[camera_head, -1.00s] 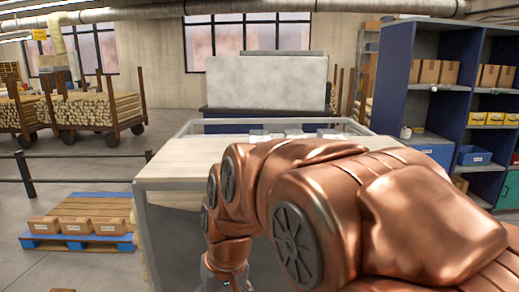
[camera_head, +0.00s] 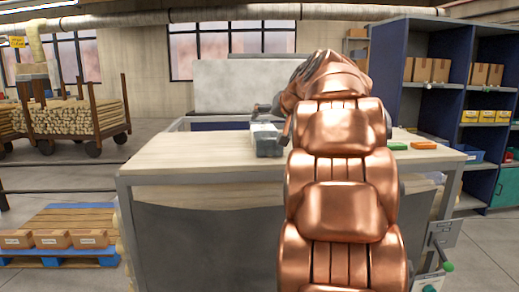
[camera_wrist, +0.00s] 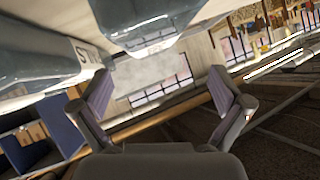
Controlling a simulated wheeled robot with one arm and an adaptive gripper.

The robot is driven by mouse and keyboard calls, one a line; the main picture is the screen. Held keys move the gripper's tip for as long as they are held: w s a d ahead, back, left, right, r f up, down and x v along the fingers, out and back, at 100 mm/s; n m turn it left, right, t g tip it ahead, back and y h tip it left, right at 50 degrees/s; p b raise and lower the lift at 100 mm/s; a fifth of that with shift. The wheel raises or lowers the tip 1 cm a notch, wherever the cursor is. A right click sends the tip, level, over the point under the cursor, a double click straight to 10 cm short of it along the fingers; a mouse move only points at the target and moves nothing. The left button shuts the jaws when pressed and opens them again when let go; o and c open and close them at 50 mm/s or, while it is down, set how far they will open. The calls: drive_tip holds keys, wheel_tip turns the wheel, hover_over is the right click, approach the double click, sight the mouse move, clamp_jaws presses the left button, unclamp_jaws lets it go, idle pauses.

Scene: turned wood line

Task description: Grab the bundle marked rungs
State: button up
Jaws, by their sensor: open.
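A grey wrapped bundle (camera_head: 267,141) lies on the pale wooden bench top (camera_head: 200,150), just left of my arm. In the wrist view, a wrapped bundle (camera_wrist: 40,55) has a white label that seems to begin "ST"; the rest is cut off. A second wrapped bundle (camera_wrist: 150,28) is beside it, its end towards my gripper, its label unreadable. I see no label reading rungs. My gripper (camera_wrist: 160,82) is open and empty, with the bundles beyond its fingertips, apart from them. My arm hides most of the gripper in the head view.
Green (camera_head: 397,146) and orange (camera_head: 423,145) blocks lie at the bench's right. A blue shelf unit (camera_head: 425,80) stands behind right. A pallet with boxes (camera_head: 62,215) sits on the floor at left, and a cart of wood rods (camera_head: 78,117) stands behind it.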

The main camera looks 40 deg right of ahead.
sight(268, 129)
drive_tip(key=shift+w+d+f+b, duration=0.25)
drive_tip(key=shift+d+f+b, duration=0.3)
drive_tip(key=shift+d+f, duration=0.2)
drive_tip(key=shift+w+d+f, duration=0.1)
drive_tip(key=shift+w+d, duration=0.1)
drive_tip(key=shift+w, duration=0.1)
drive_tip(key=shift+d+x, duration=0.2)
drive_tip(key=shift+x, duration=1.2)
drive_tip(key=shift+r+p+x, duration=0.25)
drive_tip(key=shift+p+x, duration=0.05)
drive_tip(key=shift+x, duration=1.7)
drive_tip(key=shift+w, duration=0.2)
drive_tip(key=c, duration=1.4)
